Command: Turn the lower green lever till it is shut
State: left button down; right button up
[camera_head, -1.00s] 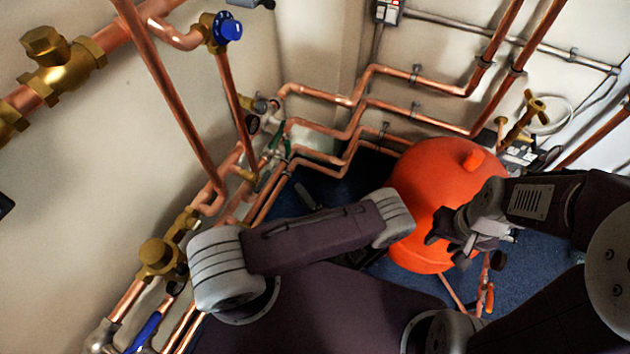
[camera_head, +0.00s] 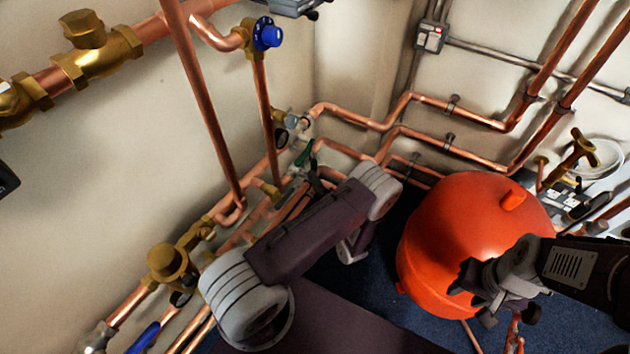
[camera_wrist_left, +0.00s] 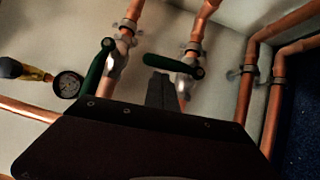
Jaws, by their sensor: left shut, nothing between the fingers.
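Two green levers show in the left wrist view. One green lever (camera_wrist_left: 97,70) at left lies roughly along its copper pipe. The other green lever (camera_wrist_left: 170,65) lies crosswise to its pipe. I cannot tell for sure which is the lower one. My left gripper (camera_wrist_left: 160,88) is shut and empty, with its fingertips just below the crosswise lever in the picture; contact is unclear. In the head view, a green lever (camera_head: 304,154) shows small among the pipes, beyond my left arm. My right gripper (camera_head: 472,278) is in front of the red tank; its jaw opening is unclear.
A round gauge (camera_wrist_left: 68,84) sits left of the levers. Copper pipes (camera_wrist_left: 289,50) run close on the right. The red tank (camera_head: 465,220) stands on the blue floor (camera_head: 345,300). A brass valve (camera_head: 168,262) and a blue lever (camera_head: 143,338) are at lower left.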

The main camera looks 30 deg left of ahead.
pick_arm(q)
jog(key=shift+w+a, duration=0.1)
jog(key=shift+w, duration=0.25)
